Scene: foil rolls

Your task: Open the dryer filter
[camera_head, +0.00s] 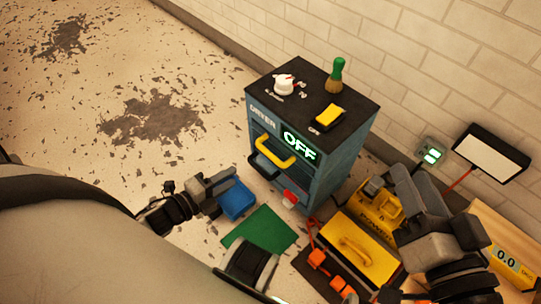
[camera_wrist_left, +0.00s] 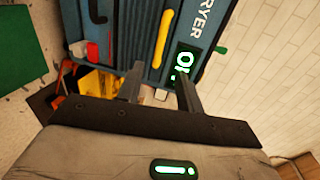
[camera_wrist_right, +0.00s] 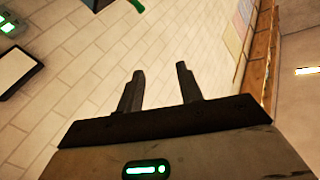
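The dryer (camera_head: 340,160) is a blue-grey cabinet with a black top, marked "DRYER". Its front has a lit "OFF" display (camera_head: 299,146), a yellow handle (camera_head: 275,152) and a dark part below it. The handle also shows in the left wrist view (camera_wrist_left: 163,38). I cannot tell which part is the filter. My left gripper (camera_head: 228,180) is open and empty, left of the dryer's front and apart from it; its fingers (camera_wrist_left: 158,88) show spread. My right gripper (camera_head: 388,180) is open and empty, right of the dryer; its fingers (camera_wrist_right: 160,70) face the wall.
A blue bin (camera_head: 237,199), green mat (camera_head: 262,231) and yellow toolbox (camera_head: 350,250) lie in front. The left floor is clear.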

